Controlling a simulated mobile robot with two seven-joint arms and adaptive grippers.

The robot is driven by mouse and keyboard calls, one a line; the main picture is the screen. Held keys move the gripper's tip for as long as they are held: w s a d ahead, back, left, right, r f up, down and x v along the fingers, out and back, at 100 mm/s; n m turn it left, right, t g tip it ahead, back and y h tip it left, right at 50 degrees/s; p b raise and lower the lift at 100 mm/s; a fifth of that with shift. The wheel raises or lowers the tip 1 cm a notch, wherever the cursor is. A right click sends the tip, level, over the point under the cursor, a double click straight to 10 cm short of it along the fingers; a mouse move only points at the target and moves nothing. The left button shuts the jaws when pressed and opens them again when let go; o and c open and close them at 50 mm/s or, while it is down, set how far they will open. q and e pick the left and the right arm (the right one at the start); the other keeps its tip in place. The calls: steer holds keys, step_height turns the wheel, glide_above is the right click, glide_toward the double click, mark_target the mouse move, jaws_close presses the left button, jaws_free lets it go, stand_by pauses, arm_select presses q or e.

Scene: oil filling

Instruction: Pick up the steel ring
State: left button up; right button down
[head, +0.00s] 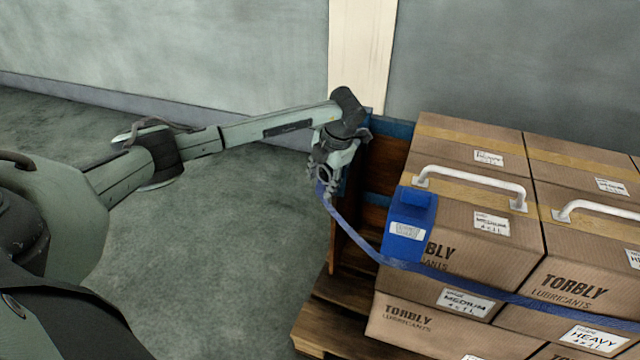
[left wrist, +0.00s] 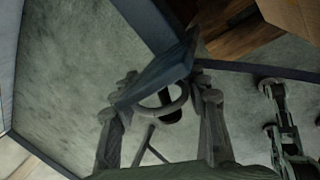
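The steel ring (left wrist: 181,98) shows in the left wrist view as a grey curved loop. It hangs at the end of the blue strap (left wrist: 158,76) and lies between the fingers of my left gripper (left wrist: 163,104). The fingers stand wide apart, one on each side of the ring, with a gap showing around it. In the head view my left gripper (head: 322,172) points down beside the pallet's left end, at the strap's upper end (head: 330,205). The ring is small there and partly hidden by the fingers. My right gripper does not show clearly in either view.
Stacked brown boxes (head: 450,240) with white handles stand on a wooden pallet (head: 330,325), the strap running across their front. A wooden upright (head: 385,175) stands close right of my left gripper. Floor to the left is clear.

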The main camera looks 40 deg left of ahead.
arm_select(q)
steer(key=c, duration=0.4)
steer(key=shift+c, duration=0.2)
steer(key=shift+r, duration=0.1)
